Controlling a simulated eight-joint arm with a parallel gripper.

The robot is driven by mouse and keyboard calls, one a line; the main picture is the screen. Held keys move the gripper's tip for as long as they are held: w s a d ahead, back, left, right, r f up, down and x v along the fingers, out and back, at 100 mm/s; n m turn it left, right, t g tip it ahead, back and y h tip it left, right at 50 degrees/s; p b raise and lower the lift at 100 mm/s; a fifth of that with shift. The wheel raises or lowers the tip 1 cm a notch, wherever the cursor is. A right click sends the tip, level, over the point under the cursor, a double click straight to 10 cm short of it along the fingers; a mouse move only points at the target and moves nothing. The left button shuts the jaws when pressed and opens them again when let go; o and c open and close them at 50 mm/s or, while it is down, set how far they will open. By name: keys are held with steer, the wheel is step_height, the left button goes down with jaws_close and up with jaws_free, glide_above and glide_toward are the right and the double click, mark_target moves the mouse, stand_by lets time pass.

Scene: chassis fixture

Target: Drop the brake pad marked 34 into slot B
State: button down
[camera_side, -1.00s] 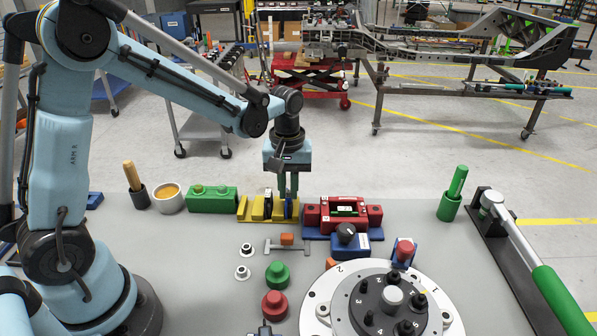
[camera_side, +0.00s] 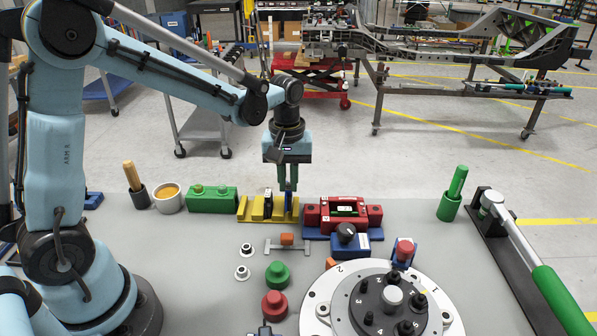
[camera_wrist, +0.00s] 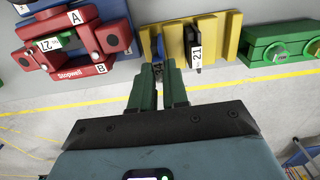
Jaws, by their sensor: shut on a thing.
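The yellow rack (camera_side: 262,211) holds a black pad (camera_side: 267,201), whose label reads 21 in the wrist view (camera_wrist: 195,52). My gripper (camera_wrist: 159,68) is shut on a blue pad (camera_wrist: 160,44), at or just above the rack's slot beside the black pad. No number on the blue pad is readable, and my fingers partly hide it. The red Stopwell fixture (camera_side: 312,216) stands right of the rack in the side view. In the wrist view its labels A and B (camera_wrist: 101,68) show, with a part marked 27 (camera_wrist: 48,45) between its blocks.
A green block (camera_side: 212,203) and a cup (camera_side: 168,200) stand left of the rack. A round indexing plate (camera_side: 393,300) fills the front right.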

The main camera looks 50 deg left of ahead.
mark_target(289, 186)
steer(key=shift+r, duration=1.55)
steer(key=w+d+r+m, duration=0.3)
steer(key=d+m, duration=0.2)
steer(key=m, duration=0.4)
steer(key=w+d+r+m, duration=0.2)
steer(key=w+d+m, duration=0.25)
steer(key=m, duration=0.45)
steer(key=shift+s+d+f, duration=0.1)
steer(key=shift+s+f, duration=0.1)
steer(key=shift+f, duration=0.85)
steer(key=shift+s+d+f, duration=0.1)
steer(key=shift+s+f, duration=0.1)
steer(key=shift+f, duration=0.85)
steer(key=shift+f, duration=0.15)
steer(key=shift+f, duration=1.05)
steer(key=shift+f, duration=0.1)
steer(key=shift+f, duration=0.7)
